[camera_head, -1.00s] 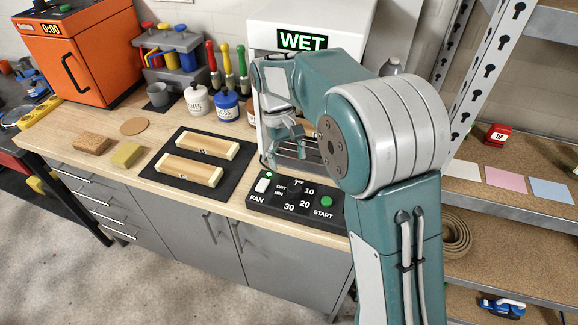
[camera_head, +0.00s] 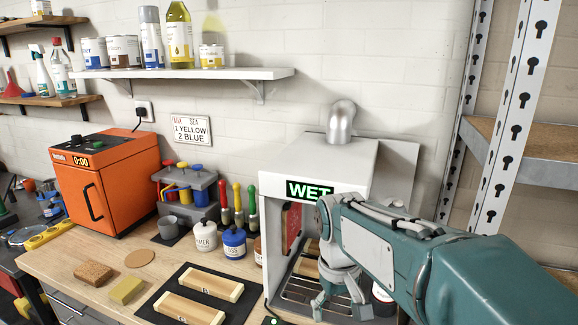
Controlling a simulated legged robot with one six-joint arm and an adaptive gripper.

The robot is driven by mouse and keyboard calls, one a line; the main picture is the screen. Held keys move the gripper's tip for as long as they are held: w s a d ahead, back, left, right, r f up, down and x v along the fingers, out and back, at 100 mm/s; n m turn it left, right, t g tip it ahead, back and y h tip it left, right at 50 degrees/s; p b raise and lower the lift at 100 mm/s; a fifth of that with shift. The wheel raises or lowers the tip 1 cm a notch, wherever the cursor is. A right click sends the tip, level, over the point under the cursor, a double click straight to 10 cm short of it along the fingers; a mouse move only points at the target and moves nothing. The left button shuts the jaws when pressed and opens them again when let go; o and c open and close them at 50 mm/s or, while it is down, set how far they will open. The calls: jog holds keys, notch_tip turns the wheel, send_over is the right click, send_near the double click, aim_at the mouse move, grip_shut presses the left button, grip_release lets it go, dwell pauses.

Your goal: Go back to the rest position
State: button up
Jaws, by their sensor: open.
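My gripper (camera_head: 341,303) hangs below the end of my teal arm, at the bottom of the view. It is open, and I see nothing between its fingers. It is in front of the opening of the white booth (camera_head: 345,158), whose green sign reads WET. My arm comes in from the lower right and covers the right part of the booth. Inside the booth, a wooden piece and a red panel show partly behind my gripper.
Two wooden pieces lie on a black mat (camera_head: 174,281) left of the booth. Jars (camera_head: 234,242) stand behind it. A yellow sponge (camera_head: 127,290) and a brown block (camera_head: 94,273) lie further left. An orange oven (camera_head: 106,180) stands at the back left. A shelf (camera_head: 190,73) hangs above.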

jog(key=s+d+m+t, duration=0.1)
jog(key=s+d+t, duration=0.2)
jog(key=s, duration=0.4)
jog(key=s+d+m+t, duration=0.2)
jog(key=s+d+t, duration=0.1)
jog(key=s, duration=0.4)
jog(key=shift+s+d+r, duration=0.15)
jog(key=shift+d+r, duration=0.25)
